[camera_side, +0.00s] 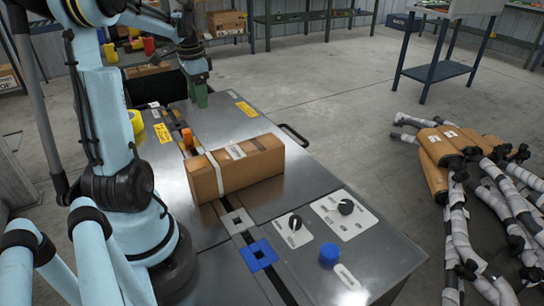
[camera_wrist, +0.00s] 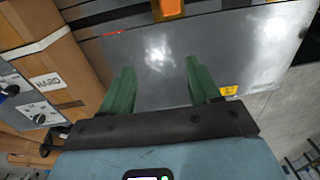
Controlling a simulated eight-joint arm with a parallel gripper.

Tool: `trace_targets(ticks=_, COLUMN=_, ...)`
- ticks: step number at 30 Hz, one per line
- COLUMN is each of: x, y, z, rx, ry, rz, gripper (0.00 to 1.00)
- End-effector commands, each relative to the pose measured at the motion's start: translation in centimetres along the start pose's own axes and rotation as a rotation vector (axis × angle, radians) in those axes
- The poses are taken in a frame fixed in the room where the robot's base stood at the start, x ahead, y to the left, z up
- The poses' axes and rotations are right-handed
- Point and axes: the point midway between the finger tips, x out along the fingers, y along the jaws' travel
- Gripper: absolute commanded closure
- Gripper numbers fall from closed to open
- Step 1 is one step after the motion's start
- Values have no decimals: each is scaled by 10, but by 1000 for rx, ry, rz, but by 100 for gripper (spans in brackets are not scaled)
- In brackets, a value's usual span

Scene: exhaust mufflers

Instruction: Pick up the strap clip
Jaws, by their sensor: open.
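A small orange piece (camera_side: 187,137), which may be the strap clip, sits on the dark groove of the metal table at the left end of the carton. It also shows at the top edge of the wrist view (camera_wrist: 168,8), partly cut off. My gripper (camera_side: 199,100) is above the far part of the table, beyond the orange piece. In the wrist view its green fingers (camera_wrist: 158,65) are apart with nothing between them, and the orange piece lies ahead of the fingertips, apart from them.
A strapped cardboard carton (camera_side: 262,160) lies across the table (camera_side: 215,122). A blue square frame (camera_side: 257,254), a grey square frame (camera_side: 236,221), knob panels (camera_side: 345,212) and a blue button (camera_side: 329,253) are nearer. Yellow rolls (camera_side: 136,121) stand at left. Wrapped mufflers (camera_side: 440,150) lie on the floor.

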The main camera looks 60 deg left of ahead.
Motion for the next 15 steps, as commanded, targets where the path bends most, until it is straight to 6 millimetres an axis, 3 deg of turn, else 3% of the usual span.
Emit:
trace_targets(ticks=3, x=9, y=-27, z=24, rx=-5, ry=-27, rz=36, gripper=38)
trace_targets(ticks=6, x=12, y=-36, z=34, rx=-1, ry=-36, rz=53, gripper=38)
trace_targets(ticks=11, x=26, y=-38, z=38, rx=3, ry=-39, rz=59, gripper=38)
trace_targets(ticks=15, x=48, y=-36, z=38, rx=3, ry=-39, rz=58, gripper=38)
